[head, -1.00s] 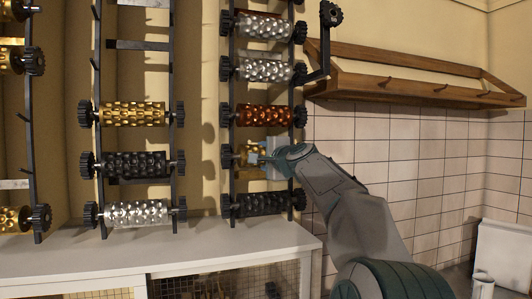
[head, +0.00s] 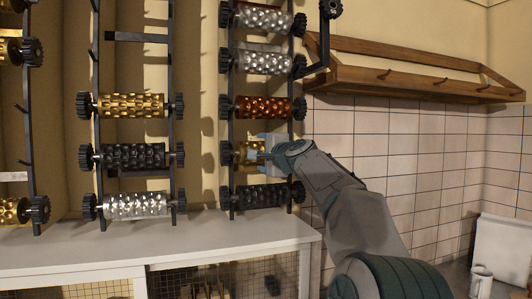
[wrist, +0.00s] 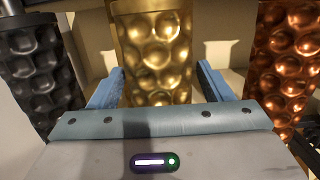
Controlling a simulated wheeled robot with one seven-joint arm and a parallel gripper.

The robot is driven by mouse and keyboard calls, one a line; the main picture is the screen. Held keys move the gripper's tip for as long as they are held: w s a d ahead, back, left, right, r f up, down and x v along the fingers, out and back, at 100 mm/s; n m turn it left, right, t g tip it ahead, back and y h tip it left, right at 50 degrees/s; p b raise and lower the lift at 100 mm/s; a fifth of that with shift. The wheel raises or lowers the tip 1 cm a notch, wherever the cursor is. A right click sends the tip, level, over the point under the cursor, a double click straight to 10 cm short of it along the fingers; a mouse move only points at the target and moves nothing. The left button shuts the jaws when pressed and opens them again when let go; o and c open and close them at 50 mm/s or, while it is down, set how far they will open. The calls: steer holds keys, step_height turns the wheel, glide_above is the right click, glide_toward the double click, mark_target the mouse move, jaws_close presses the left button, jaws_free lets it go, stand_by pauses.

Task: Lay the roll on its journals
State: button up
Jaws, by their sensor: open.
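A gold embossed roll (head: 247,153) lies level in the right-hand wall rack, between a copper roll (head: 263,107) above and a black roll (head: 262,196) below. A black gear shows at its left end; my gripper hides much of its right part. My gripper (head: 264,149) is open at the gold roll. In the wrist view, the gold roll (wrist: 153,50) stands between the two blue fingers, one on each side, with a visible gap at each. I cannot tell exactly how its journals sit in the rack.
In the wrist view, the black roll (wrist: 35,70) is close on the left and the copper roll (wrist: 285,75) close on the right. Silver rolls (head: 263,62) hang higher. A white counter (head: 190,243) lies below and a wooden shelf (head: 410,75) is at right.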

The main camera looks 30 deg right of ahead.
steer(key=s+a+b, duration=0.2)
steer(key=s+b, duration=0.7)
steer(key=s, duration=0.4)
steer(key=shift+s+r, duration=0.25)
steer(key=shift+s, duration=0.15)
steer(key=w+a+f+n+g+y, duration=0.1)
steer(key=a+f+n+g, duration=0.3)
steer(key=a+f, duration=0.65)
steer(key=w+a+f+n+g+y, duration=0.25)
steer(key=a+f, duration=0.45)
steer(key=f, duration=0.7)
steer(key=s+a+f+n+g, duration=0.2)
steer(key=s+a+f+n, duration=0.1)
steer(key=s+f, duration=0.4)
steer(key=s+a+f+n+g+h, duration=0.1)
steer(key=s+a+f+n+g, duration=0.2)
steer(key=s+f, duration=0.5)
steer(key=s+a+f+n+g, duration=0.3)
steer(key=s+f+n, duration=0.4)
steer(key=f, duration=0.5)
steer(key=shift+s+a+f, duration=0.25)
steer(key=shift+s+a, duration=0.1)
steer(key=shift+a, duration=0.4)
